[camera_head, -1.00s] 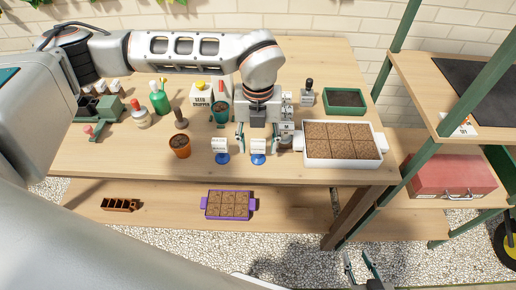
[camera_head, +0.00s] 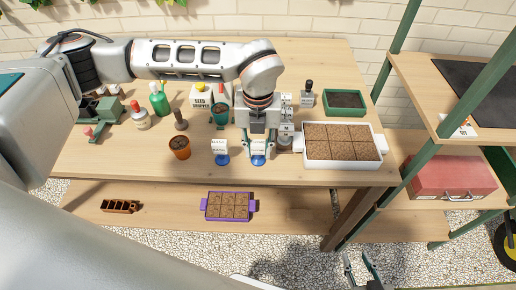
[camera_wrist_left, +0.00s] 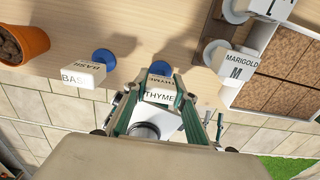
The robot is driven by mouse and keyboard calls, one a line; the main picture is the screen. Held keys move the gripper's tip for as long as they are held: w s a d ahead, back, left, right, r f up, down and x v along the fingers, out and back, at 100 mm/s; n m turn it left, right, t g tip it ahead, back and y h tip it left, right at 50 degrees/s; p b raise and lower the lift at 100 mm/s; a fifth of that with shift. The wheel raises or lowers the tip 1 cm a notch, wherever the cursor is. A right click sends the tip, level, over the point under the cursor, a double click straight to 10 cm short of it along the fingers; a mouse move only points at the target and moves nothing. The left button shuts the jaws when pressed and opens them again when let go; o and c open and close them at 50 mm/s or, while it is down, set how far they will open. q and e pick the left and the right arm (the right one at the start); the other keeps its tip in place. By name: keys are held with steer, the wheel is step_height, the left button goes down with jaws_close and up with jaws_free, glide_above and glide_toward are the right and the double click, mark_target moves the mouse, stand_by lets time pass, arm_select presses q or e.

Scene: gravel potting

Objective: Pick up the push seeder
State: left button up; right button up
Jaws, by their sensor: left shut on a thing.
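My left gripper (camera_head: 257,146) is shut on the white THYME marker (camera_wrist_left: 159,96), which has a blue round base (camera_head: 257,160). The marker is at the front edge of the table, between the two green fingers in the left wrist view (camera_wrist_left: 166,108). Whether it touches the tabletop I cannot tell. The BASIL marker (camera_head: 220,147) stands just to the left, apart from the fingers, and shows in the left wrist view (camera_wrist_left: 84,75). My right gripper (camera_head: 361,268) is open and empty, low at the front right. I cannot make out which thing is the push seeder.
A white tray of soil blocks (camera_head: 305,158) is to the right, with more white markers (camera_head: 285,127) between it and the gripper. An orange pot (camera_head: 180,151), a brown-handled tool (camera_head: 180,122) and a seed box (camera_head: 202,97) are to the left. A purple tray (camera_head: 205,215) is on the lower shelf.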

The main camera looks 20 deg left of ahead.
arm_select(q)
step_height(320, 180, up, 20)
stand_by(0.4)
steer(key=shift+f, duration=0.1)
steer(key=shift+o, duration=0.9)
